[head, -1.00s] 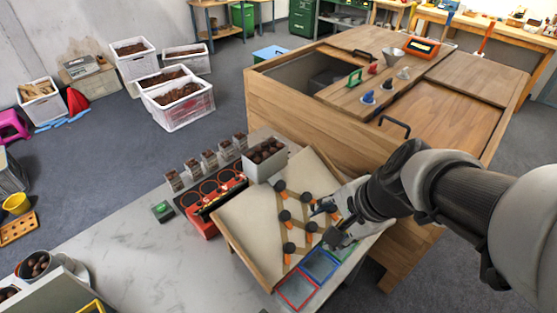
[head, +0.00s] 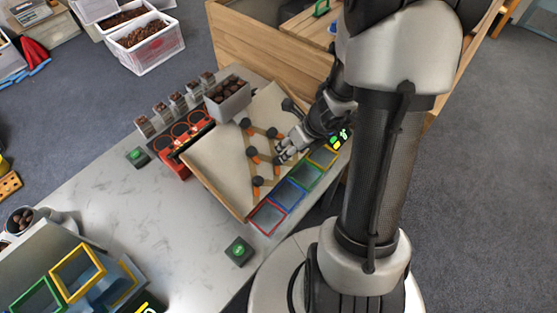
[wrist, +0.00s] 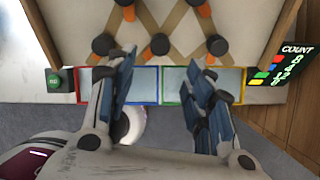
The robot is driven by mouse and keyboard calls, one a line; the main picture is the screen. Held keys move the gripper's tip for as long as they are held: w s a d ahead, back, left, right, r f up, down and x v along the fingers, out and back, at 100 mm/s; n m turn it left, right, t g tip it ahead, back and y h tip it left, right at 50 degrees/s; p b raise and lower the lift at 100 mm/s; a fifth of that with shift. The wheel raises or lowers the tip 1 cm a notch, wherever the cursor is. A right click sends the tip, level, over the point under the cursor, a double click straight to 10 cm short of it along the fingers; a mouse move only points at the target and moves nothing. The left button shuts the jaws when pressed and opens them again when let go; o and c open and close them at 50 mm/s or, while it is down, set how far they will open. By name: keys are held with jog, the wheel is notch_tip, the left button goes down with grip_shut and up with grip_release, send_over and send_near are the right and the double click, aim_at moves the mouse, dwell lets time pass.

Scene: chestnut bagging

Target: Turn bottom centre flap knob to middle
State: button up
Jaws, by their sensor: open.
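A tilted pale board (head: 215,150) carries black knobs with orange flaps. The bottom centre flap knob (head: 277,160) also shows in the wrist view (wrist: 160,43), its orange flap slanting to the lower left there. Bottom left (wrist: 103,44) and bottom right (wrist: 217,44) knobs flank it, their flaps also slanting lower left. My gripper (head: 287,152) is open and empty at the board's lower part. In the wrist view its two fingers (wrist: 166,75) are spread below the centre knob, one on each side, not touching it. In the head view, my gripper hides the bottom right knob.
Red (head: 268,217), blue (head: 289,195), green (head: 307,175) and yellow (head: 323,155) frames line the board's lower edge. A count display (wrist: 287,65) stands at their right end, a green button box (head: 238,250) near the red end. A chestnut box (head: 228,97) sits at the board's top.

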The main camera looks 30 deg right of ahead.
aim_at(278, 164)
jog(key=b+x, duration=0.5)
jog(key=x, duration=0.6)
jog(key=shift+w+b, duration=0.15)
jog(key=shift+b, duration=0.2)
jog(key=shift+c, duration=0.4)
jog(key=c, duration=1)
